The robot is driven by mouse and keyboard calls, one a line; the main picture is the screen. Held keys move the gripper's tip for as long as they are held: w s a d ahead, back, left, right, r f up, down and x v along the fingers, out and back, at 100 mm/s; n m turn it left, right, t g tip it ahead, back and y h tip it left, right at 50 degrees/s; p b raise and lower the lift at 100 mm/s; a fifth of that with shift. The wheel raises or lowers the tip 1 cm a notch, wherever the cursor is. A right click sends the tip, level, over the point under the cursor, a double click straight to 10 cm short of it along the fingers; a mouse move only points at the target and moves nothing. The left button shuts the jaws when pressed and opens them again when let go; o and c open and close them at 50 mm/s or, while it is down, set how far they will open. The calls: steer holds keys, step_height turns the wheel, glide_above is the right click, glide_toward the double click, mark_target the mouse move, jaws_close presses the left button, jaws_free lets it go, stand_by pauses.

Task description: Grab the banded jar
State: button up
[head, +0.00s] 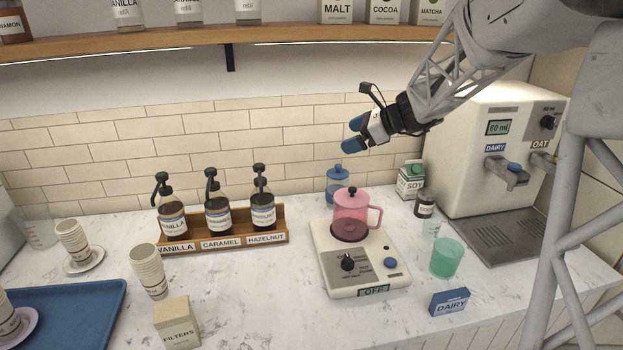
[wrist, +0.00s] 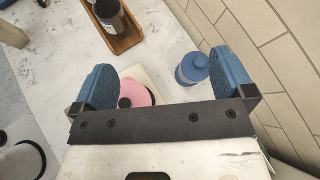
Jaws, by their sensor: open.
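A blue jar with a lid and round knob (head: 338,186) stands on the counter near the wall, behind the pink pitcher; it is the likeliest banded jar, though its band is hard to make out. It also shows in the wrist view (wrist: 192,70), close to the finger on the right. A small dark jar with a pale label (head: 425,206) stands farther right. My gripper (head: 353,134) is open and empty, in the air above and slightly right of the blue jar. Its blue fingers also show in the wrist view (wrist: 165,82).
The pink pitcher (head: 350,212) sits on a white scale-like base (head: 345,278) in front of the blue jar. A soy carton (head: 411,180) stands to the right, near the milk dispenser (head: 490,150). The syrup rack (head: 225,240) is to the left. The tiled wall is close behind.

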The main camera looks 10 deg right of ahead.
mark_target(348, 176)
steer(key=w+d+f+m+t, duration=0.2)
steer(key=w+d+m, duration=0.2)
steer(key=w+d, duration=0.15)
steer(key=f, duration=1.4)
steer(key=shift+w+a, duration=0.15)
steer(key=shift+w, duration=0.25)
steer(key=shift+w+a, duration=0.1)
steer(key=shift+x, duration=1.2)
steer(key=shift+a, duration=0.15)
steer(key=shift+x, duration=2.5)
steer(key=shift+c, duration=0.5)
